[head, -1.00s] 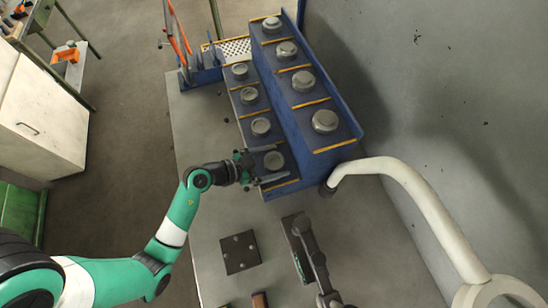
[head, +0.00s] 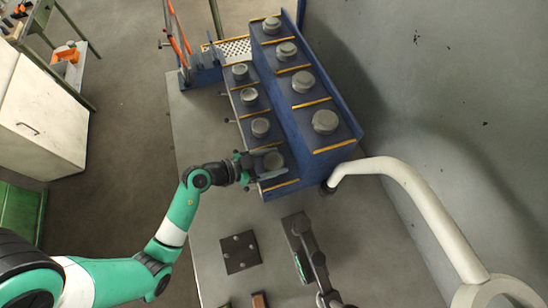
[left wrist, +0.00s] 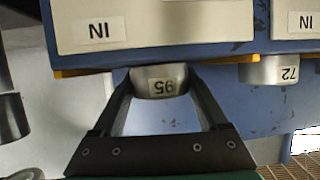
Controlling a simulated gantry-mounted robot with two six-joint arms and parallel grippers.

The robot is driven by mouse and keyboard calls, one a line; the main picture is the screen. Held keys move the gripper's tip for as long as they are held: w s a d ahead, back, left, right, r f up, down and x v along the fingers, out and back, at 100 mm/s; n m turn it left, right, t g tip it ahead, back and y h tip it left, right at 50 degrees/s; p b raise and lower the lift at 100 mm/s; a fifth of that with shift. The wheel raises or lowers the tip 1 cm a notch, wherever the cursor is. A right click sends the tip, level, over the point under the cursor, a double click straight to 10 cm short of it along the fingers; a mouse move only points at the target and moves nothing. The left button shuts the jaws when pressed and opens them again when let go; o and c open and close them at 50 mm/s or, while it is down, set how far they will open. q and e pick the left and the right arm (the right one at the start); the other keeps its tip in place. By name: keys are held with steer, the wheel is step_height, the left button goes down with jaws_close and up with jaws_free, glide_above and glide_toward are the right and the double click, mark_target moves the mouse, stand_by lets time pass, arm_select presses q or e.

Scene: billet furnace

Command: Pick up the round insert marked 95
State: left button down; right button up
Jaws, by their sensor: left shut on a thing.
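The round insert marked 95 (left wrist: 158,82) is a grey metal disc on the blue stepped rack (head: 322,140). Its label shows upside down in the left wrist view. In the head view this insert (head: 273,160) is the nearest one on the lower step. My left gripper (head: 265,164) reaches in from the left with a finger on each side of it. In the left wrist view the two fingers (left wrist: 160,92) are shut on the insert's sides. It still appears to be at its place on the step.
Other inserts stand on both steps; the neighbour is marked 72 (left wrist: 268,70). A white curved pipe (head: 420,205) is right.

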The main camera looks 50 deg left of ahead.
mark_target(274, 161)
arm_select(q)
step_height(274, 161, up, 4)
steer(key=p, duration=0.2)
steer(key=shift+p, duration=0.3)
steer(key=s+d+r+p, duration=0.2)
steer(key=s+r+p, duration=0.1)
steer(key=s, duration=0.3)
steer(key=s+d+r+p, duration=0.2)
steer(key=s+r+p, duration=0.1)
steer(key=s+r, duration=0.3)
steer(key=shift+s, duration=0.7)
